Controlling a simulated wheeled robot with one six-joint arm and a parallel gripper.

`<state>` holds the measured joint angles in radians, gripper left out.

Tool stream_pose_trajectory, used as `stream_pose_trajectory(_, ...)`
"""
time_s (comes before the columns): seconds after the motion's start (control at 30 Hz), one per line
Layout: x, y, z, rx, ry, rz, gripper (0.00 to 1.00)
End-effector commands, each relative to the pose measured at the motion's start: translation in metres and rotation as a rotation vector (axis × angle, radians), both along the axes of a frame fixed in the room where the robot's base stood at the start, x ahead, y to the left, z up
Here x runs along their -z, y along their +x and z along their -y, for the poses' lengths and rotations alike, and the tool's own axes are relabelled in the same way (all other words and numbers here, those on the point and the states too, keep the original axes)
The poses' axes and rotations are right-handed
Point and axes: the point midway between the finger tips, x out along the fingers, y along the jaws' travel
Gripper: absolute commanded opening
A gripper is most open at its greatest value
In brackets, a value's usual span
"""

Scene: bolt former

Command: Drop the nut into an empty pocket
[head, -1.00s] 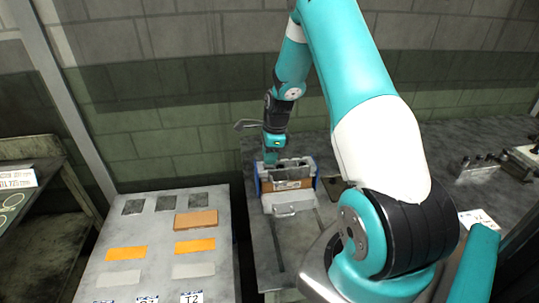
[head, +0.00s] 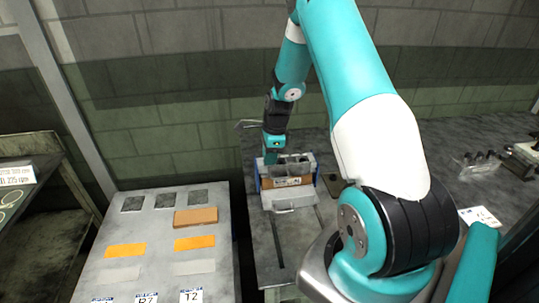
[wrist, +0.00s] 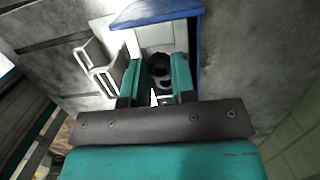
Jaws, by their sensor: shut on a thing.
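My gripper (head: 272,157) is at the back left of a block-like fixture (head: 288,182) with blue end plates, low over it. In the wrist view my gripper (wrist: 160,72) has its two teal fingers closed on a dark round piece with a hole, which looks like the nut (wrist: 160,74). The fingers hide its sides. The fixture's blue edge (wrist: 155,12) and pale inner wall (wrist: 160,37) lie just beyond the fingertips. In the head view the nut is too hidden to make out. Whether any pocket in the fixture is empty cannot be told.
A grey table (head: 215,260) at left carries dark, orange and pale flat patches and an orange-brown block (head: 196,217). A metal handle (head: 297,206) sticks out from the fixture's front. Small metal parts (head: 480,160) stand on the right bench. A wall is close behind.

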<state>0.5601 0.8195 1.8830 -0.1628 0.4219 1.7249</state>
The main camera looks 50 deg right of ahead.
Motion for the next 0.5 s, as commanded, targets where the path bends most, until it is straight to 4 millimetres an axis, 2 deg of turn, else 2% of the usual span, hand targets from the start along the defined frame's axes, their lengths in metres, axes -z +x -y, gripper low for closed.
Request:
stream_pose_trajectory(0.13, -0.0003, 0.0001, 0.0001, 0.0, 0.0, 0.0, 0.02)
stream_pose_trajectory(0.17, -0.0003, 0.0001, 0.0001, 0.0, -0.001, 0.001, 0.27)
stream_pose_trajectory(0.27, -0.0003, 0.0001, 0.0001, 0.0, -0.001, 0.001, 0.5)
stream_pose_trajectory(0.3, -0.0003, 0.0001, 0.0001, 0.0, -0.001, 0.001, 0.54)
stream_pose_trajectory(0.5, -0.0003, 0.0001, 0.0001, 0.0, 0.0, 0.0, 0.54)
